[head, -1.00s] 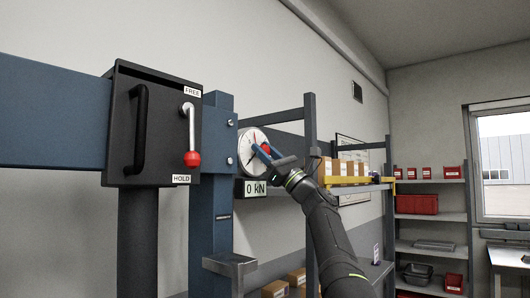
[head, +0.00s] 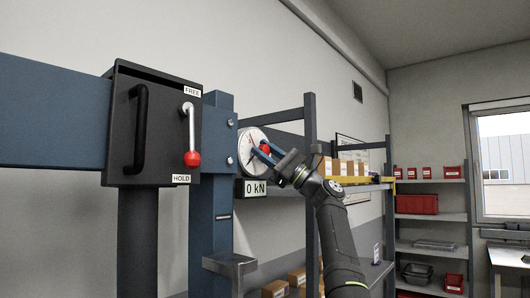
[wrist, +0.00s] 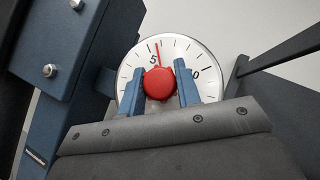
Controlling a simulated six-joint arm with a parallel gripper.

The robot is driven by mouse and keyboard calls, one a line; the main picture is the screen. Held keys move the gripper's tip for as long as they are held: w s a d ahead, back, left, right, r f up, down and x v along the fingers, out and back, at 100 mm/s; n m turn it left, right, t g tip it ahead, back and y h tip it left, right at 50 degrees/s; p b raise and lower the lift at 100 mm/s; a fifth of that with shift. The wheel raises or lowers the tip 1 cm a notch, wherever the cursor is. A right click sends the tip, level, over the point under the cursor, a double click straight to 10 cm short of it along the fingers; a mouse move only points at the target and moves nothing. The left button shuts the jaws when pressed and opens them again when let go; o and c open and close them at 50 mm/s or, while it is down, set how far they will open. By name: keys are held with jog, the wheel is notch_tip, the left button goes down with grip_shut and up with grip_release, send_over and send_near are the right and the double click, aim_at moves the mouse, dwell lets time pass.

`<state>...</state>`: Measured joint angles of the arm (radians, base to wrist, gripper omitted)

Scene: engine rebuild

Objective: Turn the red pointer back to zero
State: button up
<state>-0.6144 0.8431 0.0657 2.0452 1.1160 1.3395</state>
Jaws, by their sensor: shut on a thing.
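The round white dial (head: 246,158) sits on the blue post, and its face also shows in the wrist view (wrist: 207,59). A red knob (wrist: 160,83) is at its centre and shows in the head view too (head: 265,147). The thin red pointer (wrist: 158,52) points up, close to the 5 mark in the wrist view. My gripper (wrist: 162,86) has its blue fingers on either side of the red knob, shut on it. It also shows in the head view (head: 264,150). The lower part of the dial face is hidden behind my gripper.
A display (head: 255,188) below the dial reads 0 kN. To the left is a black box (head: 155,130) with a handle and a red-knobbed lever (head: 192,135), standing at HOLD. A shelf with cardboard boxes (head: 347,168) is at the right.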

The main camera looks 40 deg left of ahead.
dwell(0.5)
jog(key=o, duration=1)
jog(key=shift+s, duration=0.1)
jog(key=shift+c, duration=0.2)
jog(key=shift+v, duration=0.85)
jog(key=v, duration=1.5)
jog(key=shift+d+f, duration=0.2)
jog(key=shift+d, duration=0.1)
